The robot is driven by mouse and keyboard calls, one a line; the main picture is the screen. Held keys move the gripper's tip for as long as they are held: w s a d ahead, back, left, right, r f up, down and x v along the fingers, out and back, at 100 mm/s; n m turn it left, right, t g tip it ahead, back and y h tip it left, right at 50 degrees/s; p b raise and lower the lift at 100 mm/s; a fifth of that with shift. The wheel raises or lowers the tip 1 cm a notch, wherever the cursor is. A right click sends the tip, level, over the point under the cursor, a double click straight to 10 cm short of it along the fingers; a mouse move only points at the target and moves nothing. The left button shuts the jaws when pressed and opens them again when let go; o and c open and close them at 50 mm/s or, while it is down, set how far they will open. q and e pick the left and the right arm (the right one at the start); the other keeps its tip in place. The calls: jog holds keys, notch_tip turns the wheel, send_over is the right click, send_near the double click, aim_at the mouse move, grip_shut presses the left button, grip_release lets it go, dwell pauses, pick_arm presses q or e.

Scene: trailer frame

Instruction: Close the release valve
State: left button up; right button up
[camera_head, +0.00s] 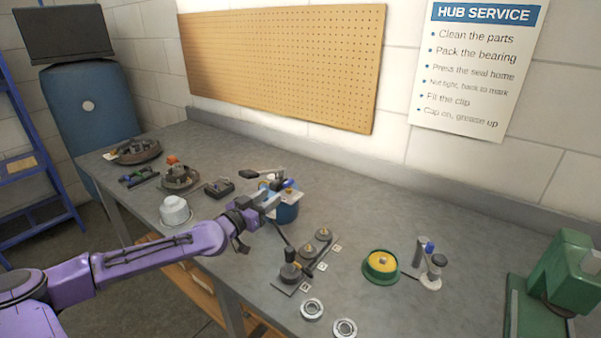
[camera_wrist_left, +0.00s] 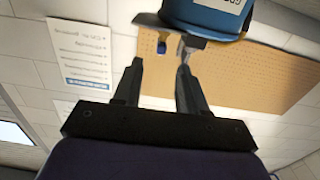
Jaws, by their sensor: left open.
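A blue pot (camera_head: 288,213) with a pale top plate and small fittings stands on the bench; it also shows upside down at the top of the left wrist view (camera_wrist_left: 208,14). A small blue fitting (camera_head: 288,184) sits at its top and may be the release valve; I cannot tell its setting. My left gripper (camera_head: 275,198) is at the pot's top, covering part of it. In the left wrist view its open fingers (camera_wrist_left: 159,68) point toward a small blue-and-yellow fitting (camera_wrist_left: 162,46), which shows beyond the gap between them. My right gripper is out of view.
A white tub (camera_head: 174,212) stands left of my left arm. A plate with dark posts (camera_head: 290,272), bearing rings (camera_head: 312,308), a green dish (camera_head: 381,266) and a green press (camera_head: 565,275) stand to the right. The bench between dish and wall is clear.

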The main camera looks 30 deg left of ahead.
aim_at(289, 181)
pick_arm(q)
jog(key=w+b, duration=0.2)
jog(key=b, duration=0.1)
jog(key=shift+w+r, duration=0.1)
jog(key=shift+w, duration=0.15)
jog(key=w, duration=0.2)
jog(key=w+b, duration=0.1)
jog(key=w, duration=0.3)
jog(key=shift+w+d, duration=0.25)
jog(key=shift+w+r, duration=0.2)
jog(key=shift+w, duration=0.4)
jog(key=shift+c, duration=0.3)
jog(key=shift+d, duration=0.1)
grip_shut()
